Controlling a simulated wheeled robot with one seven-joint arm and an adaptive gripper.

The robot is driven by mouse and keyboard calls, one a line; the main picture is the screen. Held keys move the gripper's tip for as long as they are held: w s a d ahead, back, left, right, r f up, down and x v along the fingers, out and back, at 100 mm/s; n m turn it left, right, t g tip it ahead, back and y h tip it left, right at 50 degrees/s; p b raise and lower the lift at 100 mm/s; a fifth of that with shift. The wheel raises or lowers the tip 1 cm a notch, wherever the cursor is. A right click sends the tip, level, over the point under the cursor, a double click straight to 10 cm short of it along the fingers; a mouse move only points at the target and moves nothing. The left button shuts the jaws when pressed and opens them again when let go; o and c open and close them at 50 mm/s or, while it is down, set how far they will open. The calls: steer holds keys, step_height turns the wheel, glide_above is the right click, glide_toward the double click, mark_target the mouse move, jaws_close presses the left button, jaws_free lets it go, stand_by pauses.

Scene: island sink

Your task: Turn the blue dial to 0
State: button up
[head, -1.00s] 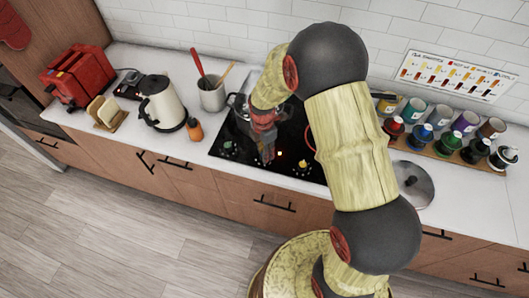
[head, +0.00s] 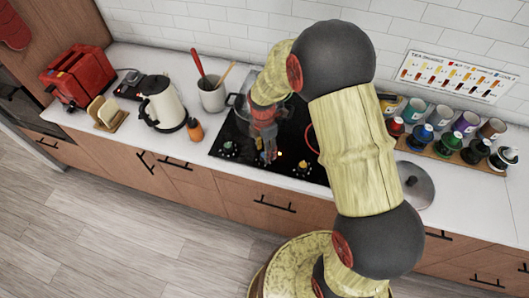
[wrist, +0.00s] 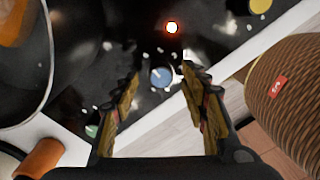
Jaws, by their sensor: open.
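The blue dial (wrist: 161,77) shows in the wrist view as a small round knob on the black cooktop (wrist: 135,50). A pale mark shows on its face, but I cannot read the setting. My gripper (wrist: 161,88) is open, with one finger on each side of the dial in that view. I cannot tell whether either finger touches it. In the head view my gripper (head: 269,150) points down over the cooktop's front edge and partly hides the dial.
A green dial (head: 229,147) lies left and a yellow dial (head: 304,164) right of my gripper. A pot (head: 238,101) stands behind. An orange bottle (head: 196,131) and kettle (head: 163,105) stand left.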

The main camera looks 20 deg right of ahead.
step_height(320, 180, up, 10)
steer(key=shift+w, duration=0.2)
stand_by(0.6)
steer(key=s+r+m+t+b, duration=0.3)
steer(key=s+r+m, duration=0.4)
steer(key=s+m, duration=0.3)
steer(key=s+r+m+t+b, duration=0.3)
steer(key=s+r+m+b, duration=0.2)
steer(key=s+m, duration=0.6)
steer(key=v, duration=0.3)
steer(key=shift+s, duration=0.2)
